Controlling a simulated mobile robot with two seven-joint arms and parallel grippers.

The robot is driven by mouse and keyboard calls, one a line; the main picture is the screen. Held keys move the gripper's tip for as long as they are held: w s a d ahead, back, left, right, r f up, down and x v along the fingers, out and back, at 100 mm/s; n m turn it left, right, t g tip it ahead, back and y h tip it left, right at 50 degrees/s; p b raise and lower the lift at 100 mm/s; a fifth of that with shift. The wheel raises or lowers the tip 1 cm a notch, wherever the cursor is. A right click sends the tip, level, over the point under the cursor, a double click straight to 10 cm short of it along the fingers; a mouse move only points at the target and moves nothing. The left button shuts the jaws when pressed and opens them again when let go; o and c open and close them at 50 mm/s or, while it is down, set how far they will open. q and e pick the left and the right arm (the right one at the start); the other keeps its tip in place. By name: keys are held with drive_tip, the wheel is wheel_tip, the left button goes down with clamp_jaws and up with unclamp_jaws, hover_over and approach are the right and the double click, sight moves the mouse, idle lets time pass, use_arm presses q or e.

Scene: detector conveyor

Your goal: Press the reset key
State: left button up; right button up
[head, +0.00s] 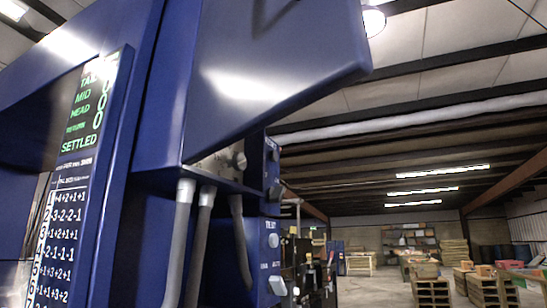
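A large blue machine housing (270,80) fills the left and middle of the head view. A dark display (85,110) on it shows green lines of text, the lowest reading SETTLED, with zeros beside the upper lines. A blue control box (270,225) on its right side carries a pale round button (273,240) and a pale switch (277,285) below it. Small lettering on the box is too blurred to read surely. I cannot tell which control is the reset key. Neither of my grippers is in view.
A printed number chart (65,245) sits below the display. Grey cables (180,240) hang under the housing, beside the control box. A round knob (239,160) is above them. Wooden pallets (430,290) stand on the warehouse floor at the right, well behind the machine.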

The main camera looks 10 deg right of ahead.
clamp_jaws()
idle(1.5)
